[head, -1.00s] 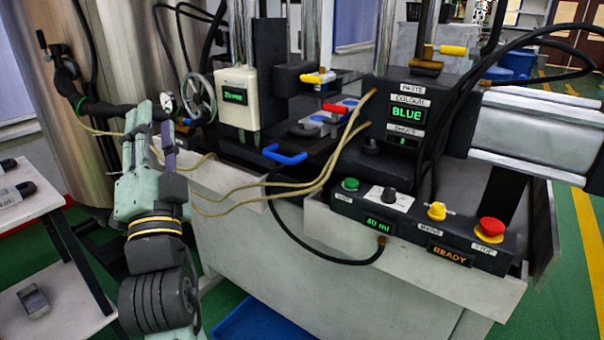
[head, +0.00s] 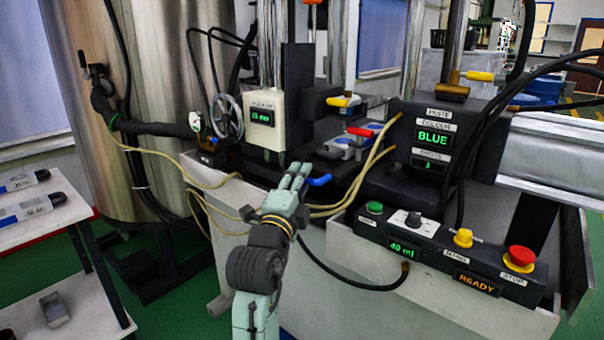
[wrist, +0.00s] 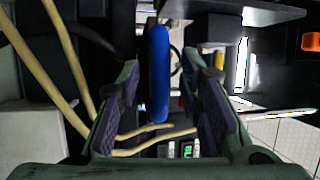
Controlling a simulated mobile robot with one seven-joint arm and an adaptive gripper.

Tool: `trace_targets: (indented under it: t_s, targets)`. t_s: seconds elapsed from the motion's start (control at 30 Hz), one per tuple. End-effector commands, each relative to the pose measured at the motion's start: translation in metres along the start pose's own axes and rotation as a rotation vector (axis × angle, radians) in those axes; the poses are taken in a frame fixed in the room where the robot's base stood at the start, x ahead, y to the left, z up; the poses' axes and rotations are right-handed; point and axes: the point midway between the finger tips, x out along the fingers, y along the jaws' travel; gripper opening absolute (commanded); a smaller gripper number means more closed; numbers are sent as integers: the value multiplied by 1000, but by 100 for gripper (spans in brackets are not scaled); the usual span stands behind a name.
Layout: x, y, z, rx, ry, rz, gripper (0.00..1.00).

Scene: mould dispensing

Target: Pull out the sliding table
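The sliding table (head: 345,170) is a dark slab at the front of the machine, partly hidden behind my gripper and the hoses. Its blue handle (head: 319,180) sticks out at the front, beside my fingertips. In the wrist view the blue handle (wrist: 158,75) stands upright in the picture between my two fingers, with a visible gap on each side. My gripper (head: 298,172) is open around or just short of the handle; the depth is hard to tell. A grey and blue mould (head: 338,148) sits on the table.
Beige hoses (head: 335,207) run close to my gripper. The control box (head: 440,250) with a red stop button (head: 520,258) is to the right, showing READY. A steel tank (head: 160,90) stands behind left, and a white side table (head: 40,225) is at far left.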

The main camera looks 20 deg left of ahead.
Motion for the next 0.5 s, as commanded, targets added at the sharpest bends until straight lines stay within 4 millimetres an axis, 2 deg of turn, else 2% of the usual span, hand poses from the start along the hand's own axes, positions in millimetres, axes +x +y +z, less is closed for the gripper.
trace_targets:
  t_s: [0.17, 0.43, 0.5]
  targets:
    - [13, 0, 0, 1, 0, 0, 33]
    - [14, 0, 0, 1, -1, -1, 33]
    - [14, 0, 0, 1, -1, -1, 29]
